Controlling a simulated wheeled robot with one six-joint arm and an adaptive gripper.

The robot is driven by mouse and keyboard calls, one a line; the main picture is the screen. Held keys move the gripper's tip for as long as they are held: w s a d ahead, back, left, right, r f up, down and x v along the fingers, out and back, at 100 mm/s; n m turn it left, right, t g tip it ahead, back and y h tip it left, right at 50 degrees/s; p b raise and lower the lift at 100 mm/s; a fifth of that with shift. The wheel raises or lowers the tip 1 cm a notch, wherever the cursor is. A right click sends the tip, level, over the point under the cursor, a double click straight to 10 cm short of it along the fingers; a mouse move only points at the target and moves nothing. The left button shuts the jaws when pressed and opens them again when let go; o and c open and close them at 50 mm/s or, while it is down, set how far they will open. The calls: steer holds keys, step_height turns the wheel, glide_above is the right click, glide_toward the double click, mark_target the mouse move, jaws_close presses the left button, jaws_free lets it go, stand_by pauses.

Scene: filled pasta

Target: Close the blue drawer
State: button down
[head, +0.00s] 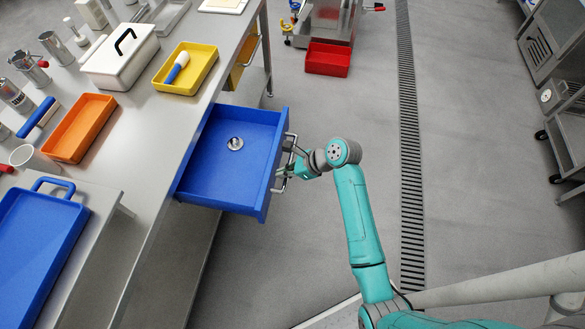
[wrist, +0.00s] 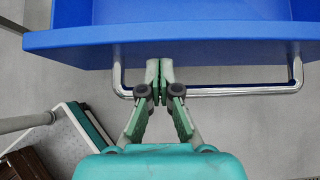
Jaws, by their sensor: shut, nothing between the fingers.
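The blue drawer (head: 225,165) is pulled out from under the steel worktable, and a small round metal item (head: 235,144) lies inside it. Its front panel (wrist: 200,48) and chrome bar handle (wrist: 235,92) show in the wrist view. My gripper (head: 291,163) is at the drawer's front, by the handle. In the wrist view my gripper (wrist: 159,85) is shut with its fingertips together, at the left part of the handle bar and close to the panel. I cannot tell whether the tips touch the handle or the panel.
A red bin (head: 328,58) stands on the floor beyond. The floor (head: 340,110) right of the drawer is clear.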

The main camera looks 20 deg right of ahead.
steer(key=shift+w+a+f, duration=0.25)
steer(key=shift+a+f, duration=0.15)
steer(key=shift+f, duration=0.05)
steer(key=w+a, duration=0.5)
steer(key=a, duration=0.2)
steer(key=w+a, duration=0.5)
steer(key=a, duration=0.2)
steer(key=w+a, duration=0.6)
steer(key=a, duration=0.2)
steer(key=shift+w+a+r, duration=0.1)
steer(key=shift+a+r, duration=0.05)
steer(key=shift+a, duration=0.05)
